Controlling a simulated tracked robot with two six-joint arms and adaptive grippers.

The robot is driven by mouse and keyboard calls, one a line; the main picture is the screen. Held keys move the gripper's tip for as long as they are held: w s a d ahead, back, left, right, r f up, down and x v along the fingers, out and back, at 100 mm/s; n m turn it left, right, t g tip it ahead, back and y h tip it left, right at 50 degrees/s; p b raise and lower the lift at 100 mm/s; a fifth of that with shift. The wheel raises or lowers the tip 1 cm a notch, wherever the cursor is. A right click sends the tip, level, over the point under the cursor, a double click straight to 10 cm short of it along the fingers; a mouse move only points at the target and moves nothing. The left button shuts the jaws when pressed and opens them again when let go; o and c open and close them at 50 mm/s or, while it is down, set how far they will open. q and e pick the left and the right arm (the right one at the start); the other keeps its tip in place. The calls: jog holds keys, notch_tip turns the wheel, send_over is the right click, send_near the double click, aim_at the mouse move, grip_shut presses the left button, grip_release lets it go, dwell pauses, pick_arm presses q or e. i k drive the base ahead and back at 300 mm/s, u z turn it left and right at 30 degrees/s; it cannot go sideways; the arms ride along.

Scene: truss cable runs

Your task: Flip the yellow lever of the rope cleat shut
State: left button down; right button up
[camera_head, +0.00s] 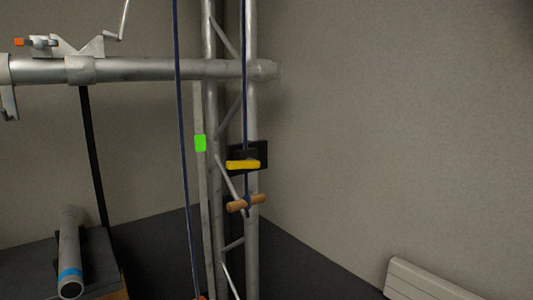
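The yellow lever (243,165) sticks out to the left from the black rope cleat (262,153), which is mounted on the right upright of the metal truss (252,228). The lever lies about level. A blue rope (244,85) comes down from above into the cleat and continues below it to a wooden handle (247,203). Neither of my grippers shows in the head view.
A second blue rope (181,130) hangs left of the truss. A horizontal metal pipe (150,69) crosses at the top. A bright green marker (200,143) sits on the left upright. A pipe with a blue band (70,274) lies at lower left. A white heater (425,283) stands at lower right.

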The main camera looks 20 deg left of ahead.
aim_at(250, 162)
jog(key=z, duration=0.7)
jog(key=k, duration=1.7)
jog(key=u, duration=0.95)
jog(key=i, duration=1.15)
